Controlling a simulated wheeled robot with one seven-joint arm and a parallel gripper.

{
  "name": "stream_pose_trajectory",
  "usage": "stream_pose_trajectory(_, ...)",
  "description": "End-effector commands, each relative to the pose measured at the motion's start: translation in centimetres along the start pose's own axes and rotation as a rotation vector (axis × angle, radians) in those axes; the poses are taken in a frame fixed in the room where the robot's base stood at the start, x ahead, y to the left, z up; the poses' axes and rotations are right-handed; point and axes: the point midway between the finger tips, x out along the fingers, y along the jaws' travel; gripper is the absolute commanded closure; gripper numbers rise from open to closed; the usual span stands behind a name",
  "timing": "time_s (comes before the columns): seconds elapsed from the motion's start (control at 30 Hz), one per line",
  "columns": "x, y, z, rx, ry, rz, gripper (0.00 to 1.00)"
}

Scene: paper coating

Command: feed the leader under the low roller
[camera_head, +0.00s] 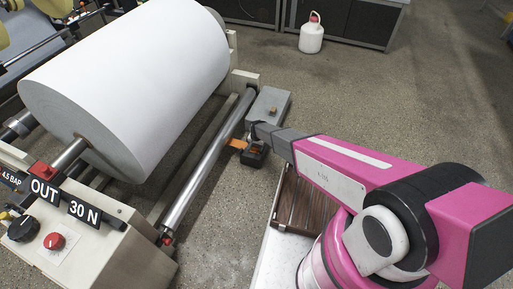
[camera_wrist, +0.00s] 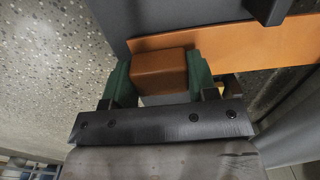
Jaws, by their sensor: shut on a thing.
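The leader shows as an orange strip (camera_wrist: 245,45) across the upper right of the wrist view, with an orange block (camera_wrist: 160,70) at its near edge. My gripper (camera_wrist: 158,78) is shut on this block, one green fingertip on each side. In the head view my gripper (camera_head: 255,154) is low, just right of the low steel roller (camera_head: 205,162). A short piece of the leader (camera_head: 237,144) sticks out left of it toward the roller. I cannot tell whether any of the leader lies under the roller.
A large white paper roll (camera_head: 135,75) sits left of and above the roller. A grey box (camera_head: 268,101) stands at the roller's far end, close to my gripper. A control box (camera_head: 90,245) is at the near end. Speckled floor (camera_head: 350,95) is open to the right.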

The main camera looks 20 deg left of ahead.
Motion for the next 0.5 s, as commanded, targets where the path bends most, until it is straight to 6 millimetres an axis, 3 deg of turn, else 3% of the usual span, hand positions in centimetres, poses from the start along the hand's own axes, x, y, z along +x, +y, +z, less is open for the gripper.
stream_pose_trajectory(0.23, 0.06, 0.01, 0.0, 0.0, 0.0, 0.0, 0.72)
stream_pose_trajectory(0.27, 0.06, 0.01, 0.0, 0.0, 0.0, 0.0, 0.41)
stream_pose_trajectory(0.33, 0.06, 0.01, 0.0, 0.0, 0.0, 0.0, 0.18)
stream_pose_trajectory(0.5, 0.06, 0.01, 0.0, 0.0, 0.0, 0.0, 0.18)
